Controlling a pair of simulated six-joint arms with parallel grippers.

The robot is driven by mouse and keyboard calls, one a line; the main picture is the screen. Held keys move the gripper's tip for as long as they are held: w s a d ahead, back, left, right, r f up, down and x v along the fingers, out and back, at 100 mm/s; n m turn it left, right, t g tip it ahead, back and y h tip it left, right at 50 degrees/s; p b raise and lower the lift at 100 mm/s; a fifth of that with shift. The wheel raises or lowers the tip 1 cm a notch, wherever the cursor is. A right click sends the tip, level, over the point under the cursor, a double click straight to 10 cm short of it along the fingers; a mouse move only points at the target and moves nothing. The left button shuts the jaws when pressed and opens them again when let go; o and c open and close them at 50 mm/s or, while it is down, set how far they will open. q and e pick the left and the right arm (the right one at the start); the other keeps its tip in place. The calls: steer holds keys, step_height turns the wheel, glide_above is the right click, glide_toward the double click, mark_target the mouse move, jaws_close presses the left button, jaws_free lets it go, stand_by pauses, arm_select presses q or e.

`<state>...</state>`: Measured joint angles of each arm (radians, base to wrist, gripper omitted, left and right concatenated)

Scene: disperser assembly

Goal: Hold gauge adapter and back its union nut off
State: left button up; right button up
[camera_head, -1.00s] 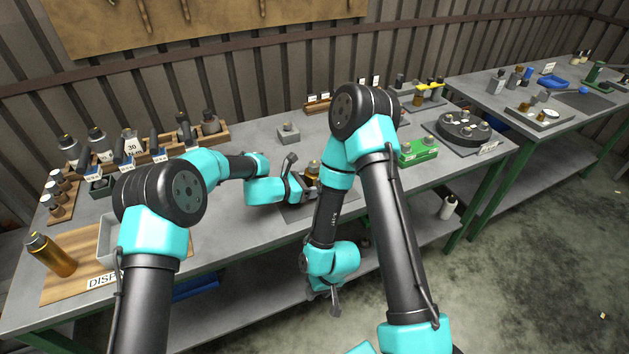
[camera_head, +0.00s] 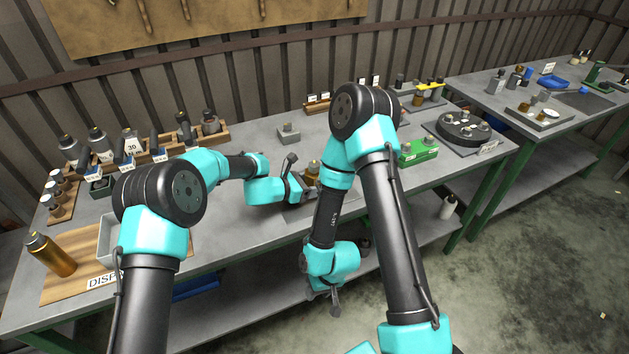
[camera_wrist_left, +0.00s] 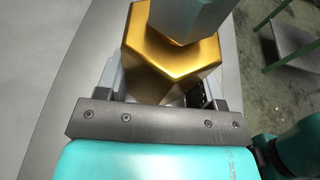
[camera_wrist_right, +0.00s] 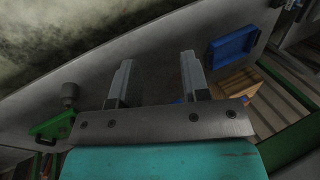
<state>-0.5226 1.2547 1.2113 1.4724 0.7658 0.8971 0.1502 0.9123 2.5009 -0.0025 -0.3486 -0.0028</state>
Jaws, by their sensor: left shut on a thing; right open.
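The gauge adapter (camera_wrist_left: 165,60) is a golden hex body in the left wrist view, with a pale grey hex piece (camera_wrist_left: 188,15) on top, cut by the upper frame edge. I take this grey piece to be the union nut. My left gripper (camera_wrist_left: 165,92) is shut on the golden body, a finger on each side. In the head view the adapter (camera_head: 313,171) shows above the bench at my left gripper (camera_head: 300,190), partly hidden by my right arm. My right gripper (camera_head: 336,305) hangs low in front of the bench edge, away from the adapter. In the right wrist view (camera_wrist_right: 157,75) it is open and empty.
The bench (camera_head: 240,235) has free room left of my left gripper. A grey block (camera_head: 288,133) stands behind it. A green block (camera_head: 418,151) and a dark round fixture (camera_head: 463,127) stand right. A blue tray (camera_wrist_right: 230,47) and wooden box (camera_wrist_right: 238,80) show in the right wrist view.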

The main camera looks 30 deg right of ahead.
steer(key=shift+o, duration=0.3)
step_height(320, 180, up, 38)
steer(key=m+g+h, duration=0.2)
steer(key=m+g, duration=0.3)
glide_above(314, 165)
steer(key=w+d, duration=0.2)
steer(key=w, duration=0.2)
steer(key=shift+d+r+n, duration=0.2)
steer(key=shift+r+n, duration=0.05)
steer(key=shift+n, duration=0.15)
steer(key=x, duration=1.2)
steer(key=shift+w+a, duration=0.2)
steer(key=shift+a, duration=0.05)
